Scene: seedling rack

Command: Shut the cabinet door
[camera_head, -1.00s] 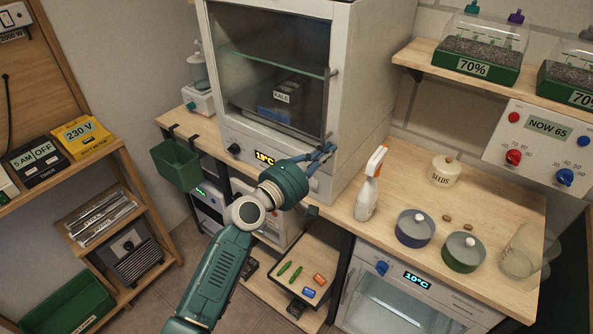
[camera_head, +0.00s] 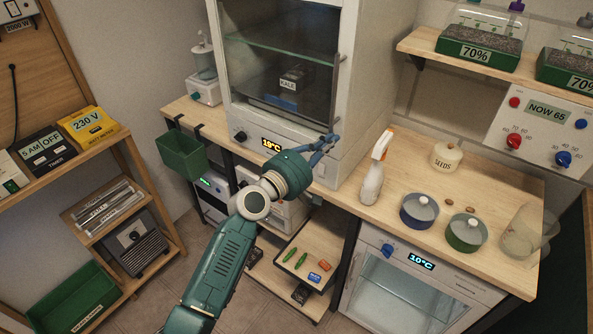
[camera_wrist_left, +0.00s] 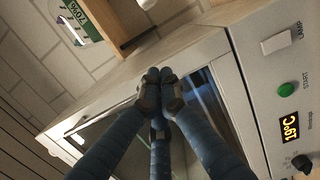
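The white cabinet (camera_head: 352,100) stands at the back of the bench, with a 19°C display under its front. Its dark glass door (camera_head: 275,60) sits in or close to the frame; I cannot tell if a gap is left. A thin upright handle (camera_head: 338,92) is at the door's right side. My left gripper (camera_head: 328,143) is at the lower right corner of the door. In the left wrist view its blue fingers (camera_wrist_left: 160,85) come together at the tips with nothing between them, in front of the door. Contact is unclear. My right gripper is not in view.
A spray bottle (camera_head: 375,170) stands close to the right of my left gripper. Further right are a seeds jar (camera_head: 447,157), two round pots and a beaker. A green bin (camera_head: 180,155) hangs left of the cabinet. A small fridge (camera_head: 410,290) is under the bench.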

